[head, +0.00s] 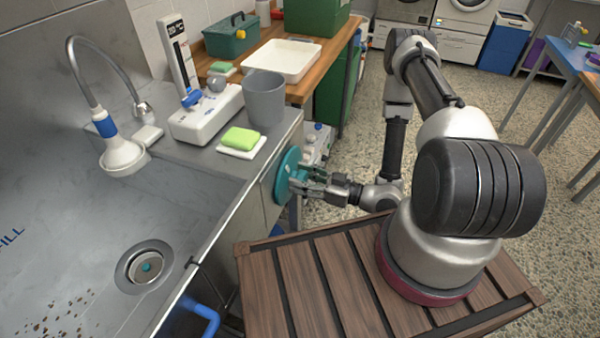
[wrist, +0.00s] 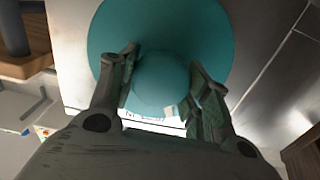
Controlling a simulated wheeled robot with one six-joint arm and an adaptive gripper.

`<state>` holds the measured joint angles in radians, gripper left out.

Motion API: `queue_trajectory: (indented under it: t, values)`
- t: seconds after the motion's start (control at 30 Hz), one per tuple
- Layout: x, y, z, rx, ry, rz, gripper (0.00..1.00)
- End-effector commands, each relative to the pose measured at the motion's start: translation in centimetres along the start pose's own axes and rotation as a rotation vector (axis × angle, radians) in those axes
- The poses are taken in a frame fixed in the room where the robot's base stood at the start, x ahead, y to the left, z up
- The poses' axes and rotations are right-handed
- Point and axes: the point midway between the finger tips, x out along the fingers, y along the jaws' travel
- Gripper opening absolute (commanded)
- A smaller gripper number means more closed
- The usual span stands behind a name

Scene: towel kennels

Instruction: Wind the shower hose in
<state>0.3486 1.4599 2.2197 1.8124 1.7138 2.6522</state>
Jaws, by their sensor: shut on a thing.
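The teal round reel knob (head: 286,174) is mounted on the side of the sink counter. It also shows in the wrist view as a wide teal disc with a rounded hub (wrist: 161,79). My gripper (head: 300,176) has its fingers on either side of the hub and is shut on it; the wrist view also shows the gripper (wrist: 162,90). The hose arches from the back of the sink. How the hose joins the reel is hidden.
On the counter stand a grey cup (head: 265,100), a green sponge (head: 241,137) on a white dish and a white scale-like device (head: 205,115). A blue pipe (head: 203,312) sticks out below the sink's front edge. Open speckled floor (head: 345,145) lies beyond the arm.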

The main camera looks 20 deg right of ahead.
Motion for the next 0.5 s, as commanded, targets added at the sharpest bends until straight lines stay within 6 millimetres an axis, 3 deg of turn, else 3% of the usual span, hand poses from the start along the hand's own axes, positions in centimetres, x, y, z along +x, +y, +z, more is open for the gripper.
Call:
queue_trajectory:
  t: [0.5]
  values:
    - [0.00,-0.01,0.20,0.308,-0.004,0.002,0.05]
